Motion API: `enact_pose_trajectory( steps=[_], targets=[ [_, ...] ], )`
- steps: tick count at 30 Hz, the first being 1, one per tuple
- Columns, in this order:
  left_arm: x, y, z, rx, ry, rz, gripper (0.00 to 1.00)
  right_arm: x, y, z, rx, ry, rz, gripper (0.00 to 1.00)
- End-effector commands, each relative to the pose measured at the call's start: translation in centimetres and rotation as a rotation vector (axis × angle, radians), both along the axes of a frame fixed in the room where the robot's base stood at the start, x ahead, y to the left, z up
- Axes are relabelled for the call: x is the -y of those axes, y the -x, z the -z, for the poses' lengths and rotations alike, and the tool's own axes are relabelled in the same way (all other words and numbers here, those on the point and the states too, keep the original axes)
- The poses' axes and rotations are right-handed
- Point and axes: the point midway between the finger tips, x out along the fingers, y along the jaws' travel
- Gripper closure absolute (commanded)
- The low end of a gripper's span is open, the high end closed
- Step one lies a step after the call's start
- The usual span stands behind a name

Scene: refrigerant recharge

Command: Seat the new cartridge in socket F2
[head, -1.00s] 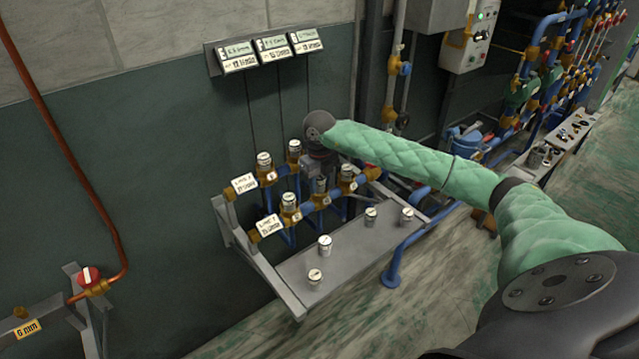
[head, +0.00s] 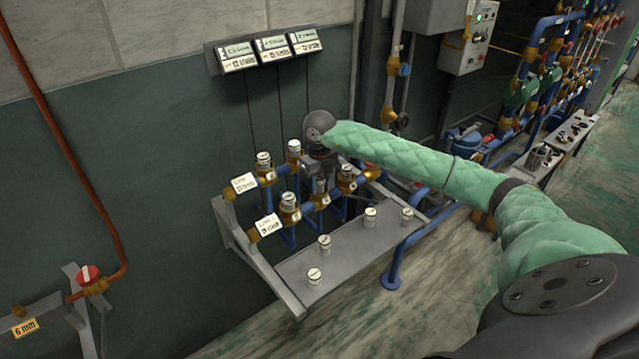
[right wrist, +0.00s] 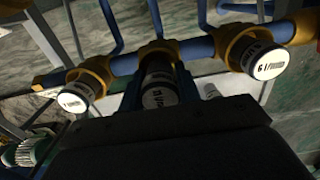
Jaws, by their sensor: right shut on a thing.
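My right gripper (head: 319,187) points down over the middle brass socket of the front pipe row in the head view. It is shut on a cartridge, whose white labelled cap (right wrist: 160,97) and dark body show between the fingers in the right wrist view. The cartridge is in line with the middle brass socket (right wrist: 158,48); I cannot tell how deep it sits. Capped cartridges stand in the sockets on either side, the left one (head: 289,200) and the right one (head: 347,172). The socket tags are too small to read surely. My left gripper is out of view.
The grey shelf (head: 345,253) in front of the pipes holds several loose white-capped cartridges, such as one near its front (head: 315,276). The back pipe row has capped cartridges (head: 264,159) close to my gripper. Three display panels (head: 273,48) hang on the wall above.

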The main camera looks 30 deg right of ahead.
Motion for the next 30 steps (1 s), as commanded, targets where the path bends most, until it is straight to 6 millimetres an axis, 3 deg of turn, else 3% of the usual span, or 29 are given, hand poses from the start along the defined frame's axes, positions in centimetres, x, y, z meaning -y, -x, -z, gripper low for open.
enact_pose_trajectory(
  steps=[1,6,19,30],
  targets=[
    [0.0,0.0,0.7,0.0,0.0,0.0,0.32,-0.4,0.8,2.7,-0.032,0.0,-0.003,0.92],
    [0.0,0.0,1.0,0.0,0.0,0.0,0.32,-0.4,0.8,3.1,-0.032,0.0,-0.002,0.92],
    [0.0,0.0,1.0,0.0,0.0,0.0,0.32,-0.5,0.7,3.1,-0.031,-0.001,-0.002,0.92],
    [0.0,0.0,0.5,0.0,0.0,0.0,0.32,-0.5,0.7,1.7,-0.03,-0.002,-0.004,0.92]
  ],
)
